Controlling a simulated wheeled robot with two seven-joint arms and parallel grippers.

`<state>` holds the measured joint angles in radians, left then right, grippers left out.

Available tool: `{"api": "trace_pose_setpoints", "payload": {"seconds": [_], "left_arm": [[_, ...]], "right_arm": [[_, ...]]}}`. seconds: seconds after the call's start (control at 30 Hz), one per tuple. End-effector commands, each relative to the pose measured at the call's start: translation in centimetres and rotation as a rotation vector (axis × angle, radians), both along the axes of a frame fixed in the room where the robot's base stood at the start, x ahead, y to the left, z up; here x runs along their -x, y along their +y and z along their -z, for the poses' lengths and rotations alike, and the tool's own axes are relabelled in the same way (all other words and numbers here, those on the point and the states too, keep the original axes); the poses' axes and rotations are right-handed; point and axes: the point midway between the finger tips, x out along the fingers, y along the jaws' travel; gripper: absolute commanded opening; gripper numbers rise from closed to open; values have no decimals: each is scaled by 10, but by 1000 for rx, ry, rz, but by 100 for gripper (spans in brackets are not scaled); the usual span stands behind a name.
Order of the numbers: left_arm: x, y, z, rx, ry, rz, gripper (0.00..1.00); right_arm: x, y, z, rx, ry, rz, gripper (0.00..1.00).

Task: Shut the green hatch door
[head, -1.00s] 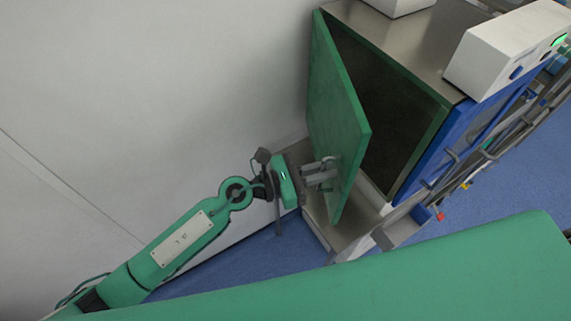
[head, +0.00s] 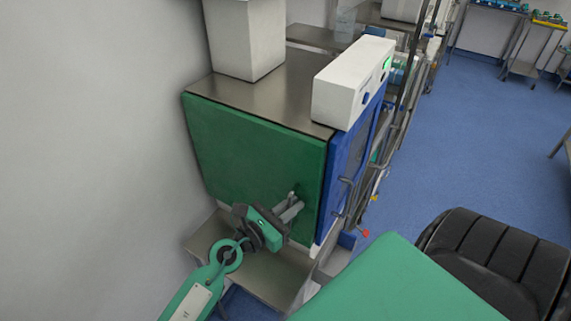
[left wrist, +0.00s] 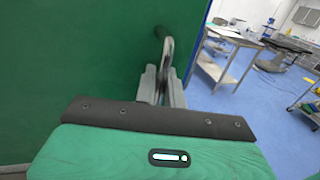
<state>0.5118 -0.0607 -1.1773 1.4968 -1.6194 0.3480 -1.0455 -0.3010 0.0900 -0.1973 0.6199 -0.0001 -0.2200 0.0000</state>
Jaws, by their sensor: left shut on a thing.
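The green hatch door (head: 250,150) lies flat against the front of the cabinet in the head view, with no visible gap along its top and right edges. In the left wrist view the door (left wrist: 70,60) fills the left side. My left gripper (head: 294,206) is at the lower right part of the door. In the left wrist view its fingers (left wrist: 163,82) are shut on the door's grey curved handle (left wrist: 167,50). My right gripper is not in view.
A white box with a green light (head: 345,85) and a tall white box (head: 245,40) stand on the metal cabinet top (head: 285,85). A metal ledge (head: 265,275) juts out below the door. A black padded seat (head: 500,255) is at the lower right. Blue floor (head: 460,140) is open on the right.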

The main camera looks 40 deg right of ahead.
Motion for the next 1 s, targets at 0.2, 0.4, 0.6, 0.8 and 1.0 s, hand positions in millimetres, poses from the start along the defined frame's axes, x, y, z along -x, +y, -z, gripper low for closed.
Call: {"api": "trace_pose_setpoints", "payload": {"seconds": [0.2, 0.4, 0.6, 0.8, 1.0], "left_arm": [[-1, -1, -2, 4, -2, -4, 0], [-1, -1, -3, 5, -2, -4, 25], [-2, -1, -4, 6, -3, -6, 25], [-3, 9, -2, 5, -3, -7, 25], [1, 42, 1, 2, -3, -4, 25]], "right_arm": [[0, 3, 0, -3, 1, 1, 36], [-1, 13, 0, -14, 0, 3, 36], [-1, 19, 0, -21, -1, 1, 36], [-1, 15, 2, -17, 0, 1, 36], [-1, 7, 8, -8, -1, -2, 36]]}}
